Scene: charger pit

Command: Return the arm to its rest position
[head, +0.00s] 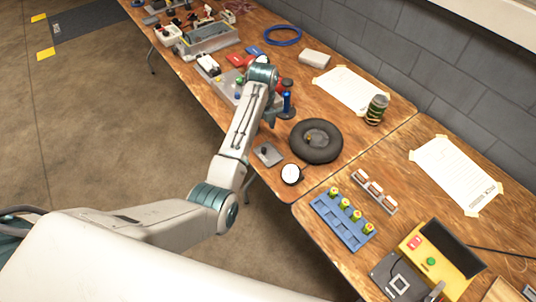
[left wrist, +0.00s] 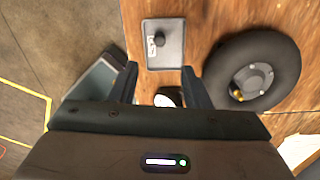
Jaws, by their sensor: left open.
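My left arm reaches in from the left in the head view, up over the wooden workbench (head: 300,205). Its gripper (head: 268,118) hangs downward above the bench's front edge, partly hidden by the wrist. In the left wrist view the two fingers (left wrist: 160,88) stand wide apart with nothing held between them. A grey plate with a black knob (head: 267,153) lies below the gripper; it also shows in the left wrist view (left wrist: 176,58), ahead of the fingertips. My right gripper is not in view.
A black wheel (head: 308,153) and a white round dial (head: 290,174) lie near the gripper. A blue tray with several green-and-yellow pieces (head: 330,222) and a yellow device (head: 452,262) are at the right. Several parts crowd the bench's far end. Open floor lies left.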

